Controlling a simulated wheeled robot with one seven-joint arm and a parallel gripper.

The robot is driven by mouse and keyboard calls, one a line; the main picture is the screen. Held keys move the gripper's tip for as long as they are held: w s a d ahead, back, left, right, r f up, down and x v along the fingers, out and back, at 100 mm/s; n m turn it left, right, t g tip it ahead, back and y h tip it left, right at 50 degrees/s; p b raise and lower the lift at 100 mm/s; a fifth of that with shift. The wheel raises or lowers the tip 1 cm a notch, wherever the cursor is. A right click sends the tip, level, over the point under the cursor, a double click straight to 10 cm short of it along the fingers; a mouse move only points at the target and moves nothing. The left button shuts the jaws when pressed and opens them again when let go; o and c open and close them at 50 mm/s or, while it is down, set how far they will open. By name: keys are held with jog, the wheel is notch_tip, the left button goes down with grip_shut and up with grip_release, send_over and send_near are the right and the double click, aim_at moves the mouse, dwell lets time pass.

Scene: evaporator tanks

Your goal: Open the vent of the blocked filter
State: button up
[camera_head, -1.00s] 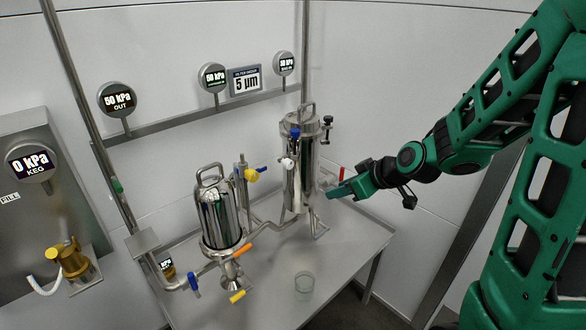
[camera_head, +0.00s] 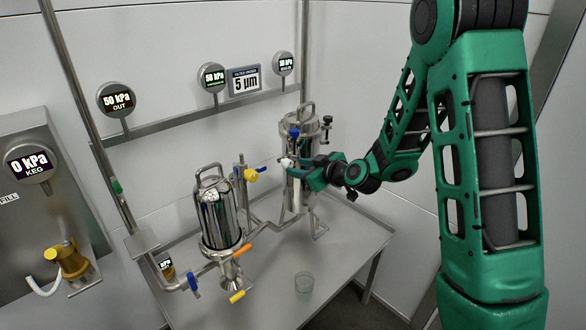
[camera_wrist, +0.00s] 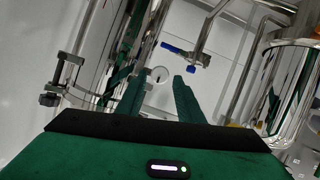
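Two steel filter housings stand on the steel table: the left housing (camera_head: 217,215) and the right housing (camera_head: 297,190). The right one has a blue handle (camera_head: 295,132) near its top and a small white part (camera_head: 287,162) at its front. My gripper (camera_head: 304,170) is in front of the right housing, close to the white part; contact cannot be told. In the wrist view my gripper (camera_wrist: 153,88) is open, its fingers apart. A pale round thing (camera_wrist: 160,75) shows between the fingertips. A blue handle (camera_wrist: 178,48) shows beyond them. Neither vent is labelled.
Gauges on the wall include one marked 50 kPa OUT (camera_head: 117,100), a middle one (camera_head: 213,77) and a right one (camera_head: 283,64). A display (camera_head: 245,81) reads 5 µm. A pipe links the housings.

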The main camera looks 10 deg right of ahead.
aim_at(291, 166)
jog(key=shift+x, duration=1.55)
jog(key=c, duration=0.8)
